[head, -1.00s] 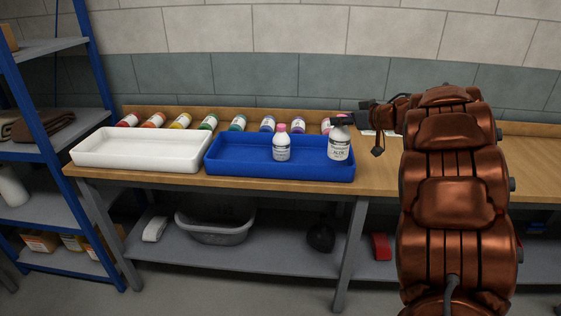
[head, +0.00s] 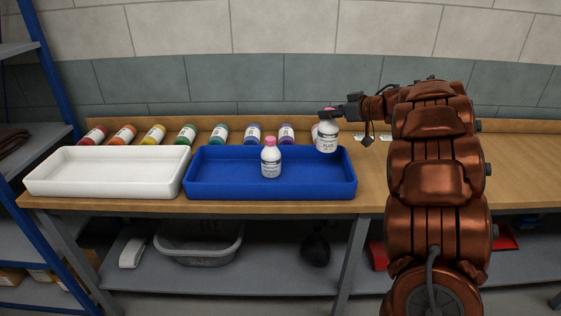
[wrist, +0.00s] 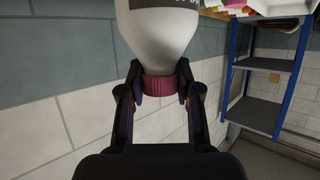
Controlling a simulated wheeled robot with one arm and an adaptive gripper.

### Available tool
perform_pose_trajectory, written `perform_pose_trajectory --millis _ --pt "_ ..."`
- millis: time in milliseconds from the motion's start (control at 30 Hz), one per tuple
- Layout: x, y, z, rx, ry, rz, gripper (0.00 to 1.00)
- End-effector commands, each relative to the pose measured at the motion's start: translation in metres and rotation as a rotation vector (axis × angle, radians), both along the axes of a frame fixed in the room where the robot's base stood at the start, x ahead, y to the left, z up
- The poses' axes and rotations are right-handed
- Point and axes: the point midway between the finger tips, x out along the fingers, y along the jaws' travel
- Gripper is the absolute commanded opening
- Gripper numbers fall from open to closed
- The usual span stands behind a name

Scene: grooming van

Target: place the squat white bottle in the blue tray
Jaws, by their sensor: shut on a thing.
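The squat white bottle (head: 327,138) has a dark-lettered label and a pink-red cap, and hangs upright below my gripper (head: 328,113). In the wrist view my gripper (wrist: 161,86) is shut on the cap, and the white shoulder of the bottle (wrist: 160,40) shows beyond the fingers. The blue tray (head: 225,188) stands on the bench. The held bottle overlaps the tray's far rim near its right end; I cannot tell how high its base is. Another white bottle (head: 271,162) with a pink cap stands in the middle of the blue tray.
A white tray (head: 100,187) stands left of the blue tray, empty. Several coloured bottles (head: 187,134) lie in a row along the back of the wooden bench (head: 400,200). A grey basin (head: 198,250) sits on the shelf below. Blue-framed shelving (head: 50,90) is at left.

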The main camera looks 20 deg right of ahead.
Motion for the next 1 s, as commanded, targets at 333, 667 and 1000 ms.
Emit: perform_pose_trajectory --millis 333,667,1000 --pt "0.000 0.000 -0.053 0.003 0.002 -0.002 0.00" --pt "0.000 0.001 -0.085 0.002 0.001 0.001 0.00" --pt "0.000 0.000 -0.094 -0.002 -0.001 0.001 0.00"
